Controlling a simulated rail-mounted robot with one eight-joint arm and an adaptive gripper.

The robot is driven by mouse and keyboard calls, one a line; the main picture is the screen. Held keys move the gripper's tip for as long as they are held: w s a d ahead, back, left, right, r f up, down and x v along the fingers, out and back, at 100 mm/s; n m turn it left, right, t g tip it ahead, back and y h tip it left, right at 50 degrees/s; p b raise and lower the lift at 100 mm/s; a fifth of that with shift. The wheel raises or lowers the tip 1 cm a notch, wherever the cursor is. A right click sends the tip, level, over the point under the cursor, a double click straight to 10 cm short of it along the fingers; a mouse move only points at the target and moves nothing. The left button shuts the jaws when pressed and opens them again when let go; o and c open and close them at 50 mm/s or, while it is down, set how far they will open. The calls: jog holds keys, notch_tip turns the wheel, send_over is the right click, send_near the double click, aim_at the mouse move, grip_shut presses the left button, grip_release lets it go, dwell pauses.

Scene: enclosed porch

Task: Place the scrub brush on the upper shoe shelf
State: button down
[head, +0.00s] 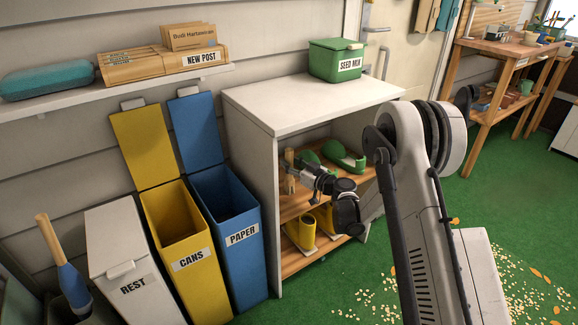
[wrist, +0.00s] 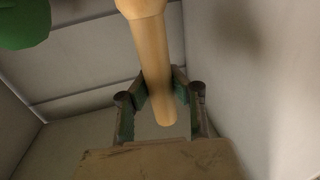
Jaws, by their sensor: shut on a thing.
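The white shoe cabinet (head: 277,131) holds a wooden upper shelf (head: 294,207). My gripper (head: 294,171) reaches inside it from the right, above the upper shelf near the left wall. It is shut on the pale wooden scrub brush (head: 289,160), which looks roughly upright. In the wrist view the brush handle (wrist: 153,60) lies between both fingers of my gripper (wrist: 160,88). I cannot tell whether the brush touches the shelf, and its bristles are not clear.
Green clogs (head: 346,158) stand on the upper shelf, just right of and behind my gripper. Yellow boots (head: 301,228) stand on the lower shelf. A green seed mix box (head: 336,61) sits on the cabinet top. An open blue paper bin (head: 230,237) stands close on the left.

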jog(key=shift+f, duration=0.1)
jog(key=c, duration=1.6)
grip_release()
jog(key=shift+c, duration=0.2)
